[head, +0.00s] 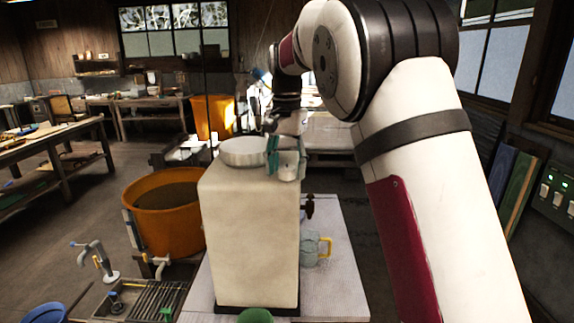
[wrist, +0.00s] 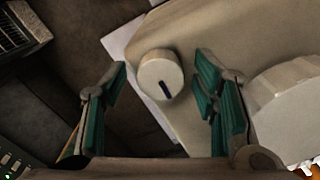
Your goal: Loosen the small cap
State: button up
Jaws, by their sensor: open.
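The small cap (wrist: 160,75) is a pale round knob with a dark slot-like mark on its side. It sits on the pale top of the tall cream block (wrist: 200,28), near its edge. In the wrist view my gripper (wrist: 158,82) is open, with one teal-padded finger on each side of the cap and a visible gap on both sides. I cannot tell how far above the cap the fingertips are. In the head view my gripper (head: 286,158) is over the right part of the top of the block (head: 250,235), and the small cap is not clearly visible.
A wide white round lid (head: 243,152) sits on the block, left of my gripper. It also shows in the wrist view (wrist: 290,105), close to the right finger. An orange tub (head: 165,225) stands left of the block. A glass jug with a yellow handle (head: 314,248) stands right.

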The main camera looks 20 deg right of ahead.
jog(key=c, duration=1.2)
jog(key=shift+o, duration=0.2)
jog(key=shift+n, duration=0.3)
jog(key=n, duration=0.2)
jog(key=shift+n+b, duration=0.35)
jog(key=shift+n, duration=0.05)
jog(key=n, duration=0.3)
jog(key=shift+n, duration=0.4)
jog(key=n, duration=0.6)
jog(key=shift+n, duration=0.4)
